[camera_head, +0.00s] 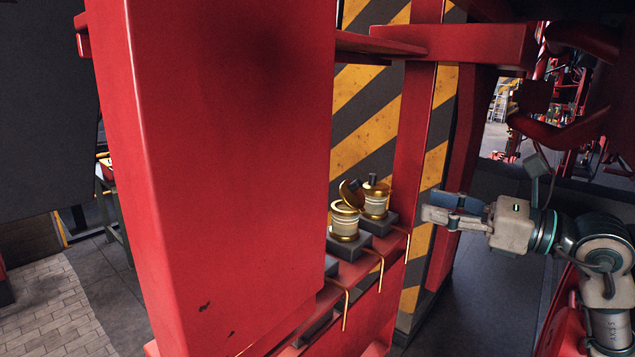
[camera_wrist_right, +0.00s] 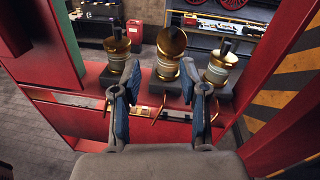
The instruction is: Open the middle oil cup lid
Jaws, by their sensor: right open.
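Three brass-and-glass oil cups stand in a row on dark blocks along a red ledge. In the wrist view the middle oil cup (camera_wrist_right: 167,70) has its round brass lid (camera_wrist_right: 172,41) tipped up, standing open. The left cup (camera_wrist_right: 117,56) and right cup (camera_wrist_right: 222,66) have their lids down, with dark knobs on top. In the head view the middle cup (camera_head: 344,222) shows its raised lid (camera_head: 351,194) beside a closed cup (camera_head: 376,200); the third is hidden behind the red column. My right gripper (camera_head: 430,208) is open and empty, apart from the cups, facing them. My left gripper is out of view.
A wide red column (camera_head: 230,170) blocks much of the head view's left side. A red post (camera_head: 412,130) and a striped yellow-black panel (camera_head: 370,120) stand by the cups. Thin copper pipes (camera_head: 380,265) hang from the ledge. Open floor lies right of the post.

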